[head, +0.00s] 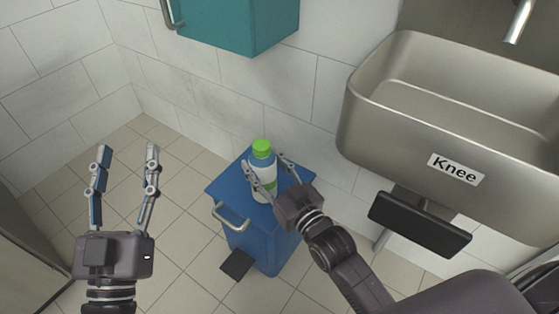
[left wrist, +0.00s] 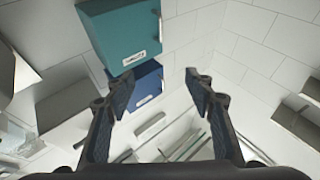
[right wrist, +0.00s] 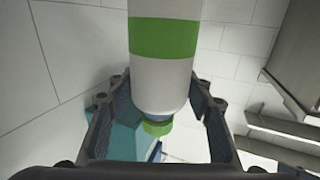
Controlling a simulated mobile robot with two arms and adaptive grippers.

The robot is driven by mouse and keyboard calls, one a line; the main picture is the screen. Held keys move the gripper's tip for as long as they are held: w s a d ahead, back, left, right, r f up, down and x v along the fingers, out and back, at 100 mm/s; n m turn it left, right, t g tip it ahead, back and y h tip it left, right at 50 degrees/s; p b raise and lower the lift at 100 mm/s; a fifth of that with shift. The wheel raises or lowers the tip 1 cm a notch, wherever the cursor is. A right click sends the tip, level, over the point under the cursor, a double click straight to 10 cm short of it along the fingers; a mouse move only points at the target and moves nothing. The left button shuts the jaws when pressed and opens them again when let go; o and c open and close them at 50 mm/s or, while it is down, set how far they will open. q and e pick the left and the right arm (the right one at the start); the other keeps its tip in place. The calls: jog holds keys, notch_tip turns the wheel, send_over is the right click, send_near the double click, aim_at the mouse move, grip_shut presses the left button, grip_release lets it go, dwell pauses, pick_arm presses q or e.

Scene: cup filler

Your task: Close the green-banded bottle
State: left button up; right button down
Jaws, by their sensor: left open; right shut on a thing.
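The green-banded bottle (head: 263,171) is white and blue, upright over the blue bin's lid. I cannot tell whether it rests on the lid. A green cap (head: 261,147) sits at its top. The right wrist view shows the bottle (right wrist: 160,82) from close by, with its green band and the cap (right wrist: 158,127) at the neck end; how tight the cap is does not show. My right gripper (head: 268,186) is shut on the bottle, one finger on each side. My left gripper (head: 126,155) is open and empty, off to the left above the floor.
The blue bin (head: 262,243) has a metal handle (head: 231,218) and a black pedal (head: 237,264). A teal cabinet (head: 238,22) hangs on the wall above. A steel sink (head: 450,125) with a black knee plate (head: 420,222) stands right. The left floor is clear.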

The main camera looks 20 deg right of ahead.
pick_arm(q)
jog(key=s+r+t+h+b, duration=0.1)
jog(key=s+r+t, duration=0.3)
jog(key=r, duration=0.3)
jog(key=shift+s+a+r+h, duration=0.2)
jog(key=shift+s+h, duration=0.1)
jog(key=shift+s, duration=0.2)
pick_arm(e)
jog(key=w+d, duration=0.4)
jog(key=d, duration=0.1)
jog(key=shift+d, duration=0.25)
pick_arm(q)
jog(key=shift+s+t, duration=0.1)
jog(key=shift+t, duration=0.2)
pick_arm(e)
jog(key=shift+w+f, duration=0.1)
